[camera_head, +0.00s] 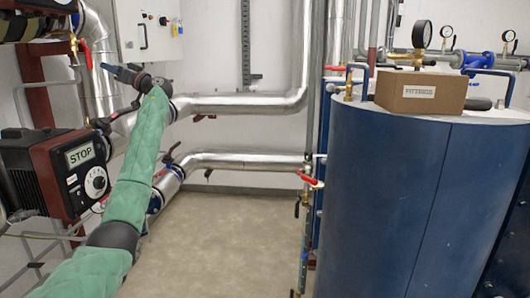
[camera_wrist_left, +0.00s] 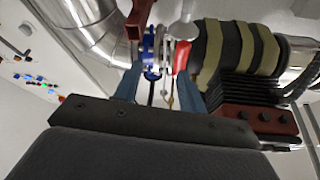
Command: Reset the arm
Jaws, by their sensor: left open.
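My left arm (camera_head: 143,150), in a green sleeve, reaches up from the bottom left of the head view. My left gripper (camera_head: 118,73) is at its far end, in front of the silver pipes at upper left. In the left wrist view its two blue fingers (camera_wrist_left: 160,90) stand apart with nothing held between them. Beyond them in that view are a red valve handle (camera_wrist_left: 181,57) and a blue flange (camera_wrist_left: 149,48); I cannot tell whether the fingers touch anything. My right gripper is not in view.
A pump box with a STOP display (camera_head: 80,155) stands left of my arm. A large blue tank (camera_head: 400,190) fills the right, with a cardboard box (camera_head: 420,93) on top. Silver pipes (camera_head: 245,103) run along the back. The floor (camera_head: 225,245) between is clear.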

